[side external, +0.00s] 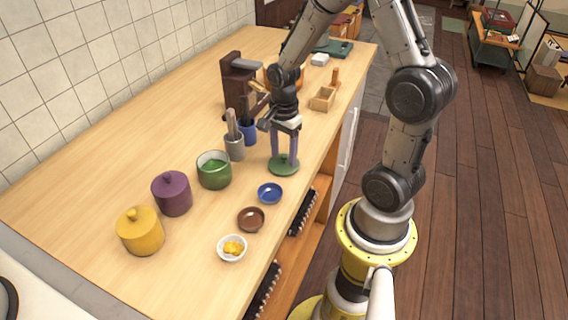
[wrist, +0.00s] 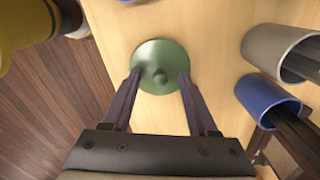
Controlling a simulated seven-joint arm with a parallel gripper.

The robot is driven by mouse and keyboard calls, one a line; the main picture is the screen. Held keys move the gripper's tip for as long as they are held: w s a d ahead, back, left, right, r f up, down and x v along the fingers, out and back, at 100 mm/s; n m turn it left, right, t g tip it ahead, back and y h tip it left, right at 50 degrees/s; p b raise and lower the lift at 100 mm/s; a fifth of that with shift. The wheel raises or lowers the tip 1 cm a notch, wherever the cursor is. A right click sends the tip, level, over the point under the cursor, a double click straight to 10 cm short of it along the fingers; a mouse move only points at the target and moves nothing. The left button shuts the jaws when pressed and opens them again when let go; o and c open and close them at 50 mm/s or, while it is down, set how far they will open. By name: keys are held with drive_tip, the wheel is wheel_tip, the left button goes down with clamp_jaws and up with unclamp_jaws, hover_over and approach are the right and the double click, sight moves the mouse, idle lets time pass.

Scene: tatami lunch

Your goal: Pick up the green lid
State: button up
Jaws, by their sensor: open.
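The green lid (side external: 284,169) is a flat round disc with a small knob, lying on the wooden counter near its front edge. In the wrist view the green lid (wrist: 160,62) shows in full, knob up. My gripper (side external: 284,160) is directly above the lid, pointing down. In the wrist view my gripper (wrist: 160,76) is open, with one finger on each side of the knob and nothing held. I cannot tell whether the fingertips touch the lid.
A grey cup (side external: 234,147) and a blue cup (side external: 247,132) holding utensils stand close behind the lid. A small blue bowl (side external: 270,193) is just in front. Purple (side external: 172,194) and yellow (side external: 140,232) lidded pots stand further left. The counter's back left is clear.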

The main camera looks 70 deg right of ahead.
clamp_jaws()
drive_tip(key=shift+r, duration=0.1)
idle(0.3)
